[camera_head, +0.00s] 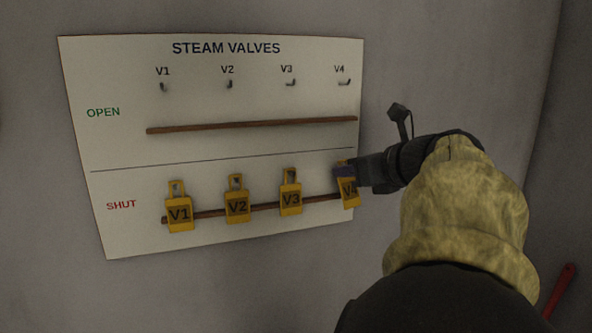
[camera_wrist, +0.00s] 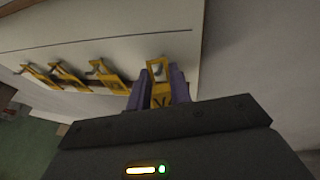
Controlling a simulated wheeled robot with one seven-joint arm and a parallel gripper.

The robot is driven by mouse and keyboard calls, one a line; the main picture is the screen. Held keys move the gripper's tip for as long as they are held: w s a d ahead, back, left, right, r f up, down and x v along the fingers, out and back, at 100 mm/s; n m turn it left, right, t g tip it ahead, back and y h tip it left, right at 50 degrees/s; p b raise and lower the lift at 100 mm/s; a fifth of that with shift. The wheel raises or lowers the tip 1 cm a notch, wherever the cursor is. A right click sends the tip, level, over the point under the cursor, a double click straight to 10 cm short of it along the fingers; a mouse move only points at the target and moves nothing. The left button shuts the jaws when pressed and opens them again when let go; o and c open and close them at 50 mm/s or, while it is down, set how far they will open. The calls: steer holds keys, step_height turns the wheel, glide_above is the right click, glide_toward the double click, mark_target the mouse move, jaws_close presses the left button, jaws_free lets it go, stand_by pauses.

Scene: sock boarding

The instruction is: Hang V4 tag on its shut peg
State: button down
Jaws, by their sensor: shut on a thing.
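The yellow V4 tag (camera_head: 348,192) is at the right end of the SHUT row on the white STEAM VALVES board (camera_head: 110,70). It is slightly tilted. My gripper (camera_head: 349,171) is shut on its upper part. In the wrist view the tag (camera_wrist: 158,72) stands between the two purple fingers of my gripper (camera_wrist: 160,90), close to the board. A peg shows at the tag's opening in the wrist view, but I cannot tell whether the tag rests on it. The upper V4 peg (camera_head: 344,83) in the OPEN row is bare.
The V1 (camera_head: 179,214), V2 (camera_head: 237,206) and V3 (camera_head: 291,199) tags hang in the SHUT row to the left. A brown rail (camera_head: 250,125) crosses the OPEN row, and another (camera_head: 208,213) runs behind the tags. A red handle (camera_head: 559,291) is at the lower right.

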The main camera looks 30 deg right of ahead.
steer(key=shift+w+d+f, duration=0.1)
steer(key=shift+w+f, duration=0.35)
steer(key=shift+w, duration=0.1)
stand_by(0.4)
steer(key=c, duration=1.2)
jaws_free()
steer(key=shift+s, duration=0.1)
steer(key=b+v, duration=0.3)
steer(key=v, duration=1.4)
steer(key=shift+s+r, duration=0.1)
steer(key=shift+s, duration=0.05)
